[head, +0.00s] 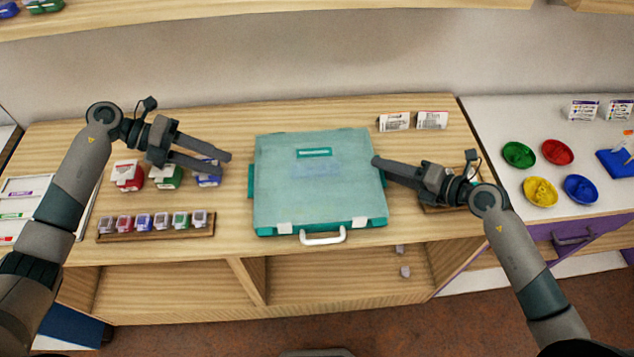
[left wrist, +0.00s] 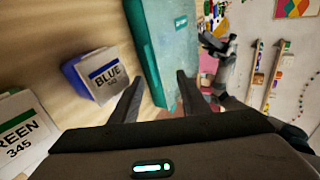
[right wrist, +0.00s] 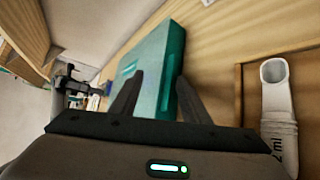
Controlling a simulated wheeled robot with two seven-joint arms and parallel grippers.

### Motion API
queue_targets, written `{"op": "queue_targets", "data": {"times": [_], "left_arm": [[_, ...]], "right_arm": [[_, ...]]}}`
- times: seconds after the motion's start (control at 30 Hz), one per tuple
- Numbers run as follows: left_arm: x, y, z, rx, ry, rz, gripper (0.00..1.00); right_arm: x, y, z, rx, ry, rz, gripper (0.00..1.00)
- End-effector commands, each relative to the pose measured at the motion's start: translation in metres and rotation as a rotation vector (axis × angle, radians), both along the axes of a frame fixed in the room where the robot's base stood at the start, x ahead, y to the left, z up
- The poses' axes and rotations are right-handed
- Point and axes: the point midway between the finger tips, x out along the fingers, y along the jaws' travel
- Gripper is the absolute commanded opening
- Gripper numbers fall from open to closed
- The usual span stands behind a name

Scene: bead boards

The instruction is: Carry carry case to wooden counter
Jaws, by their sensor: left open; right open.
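The teal carry case (head: 282,195) lies flat and closed on the wooden counter (head: 225,230), with its white handle (head: 323,238) facing the front edge. It also shows in the left wrist view (left wrist: 160,40) and in the right wrist view (right wrist: 158,65). My left gripper (head: 222,165) is open and empty, left of the case over the small boxes. My right gripper (head: 380,163) is open at the case's right side. In the right wrist view its fingers (right wrist: 150,95) appear around or above the case's edge; I cannot tell whether they touch it.
Red, green and blue labelled boxes (head: 127,178) stand left of the case, behind a wooden rack (head: 155,233) of small jars. A small wooden tray (head: 440,205) lies under my right arm. Two label cards (head: 431,120) stand behind. Coloured bowls (head: 540,191) sit on the right-hand white counter.

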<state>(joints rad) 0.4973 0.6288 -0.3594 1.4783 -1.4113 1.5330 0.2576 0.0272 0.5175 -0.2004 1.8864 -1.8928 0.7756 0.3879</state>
Motion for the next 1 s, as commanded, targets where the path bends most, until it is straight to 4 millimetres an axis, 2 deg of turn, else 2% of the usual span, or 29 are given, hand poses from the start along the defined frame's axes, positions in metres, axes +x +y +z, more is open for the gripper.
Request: {"op": "queue_targets", "data": {"times": [0.27, 0.8, 1.0], "left_arm": [[0.0, 0.0, 0.0, 0.0, 0.0, 0.0, 0.42], [0.0, 0.0, 0.0, 0.0, 0.0, 0.0, 0.42], [0.0, 0.0, 0.0, 0.0, 0.0, 0.0, 0.42]], "right_arm": [[-0.008, -0.01, 0.005, -0.001, 0.0, 0.0, 0.42], [-0.061, -0.07, 0.036, -0.003, 0.001, 0.0, 0.42], [-0.072, -0.082, 0.043, 0.0, 0.001, -0.001, 0.42]]}}
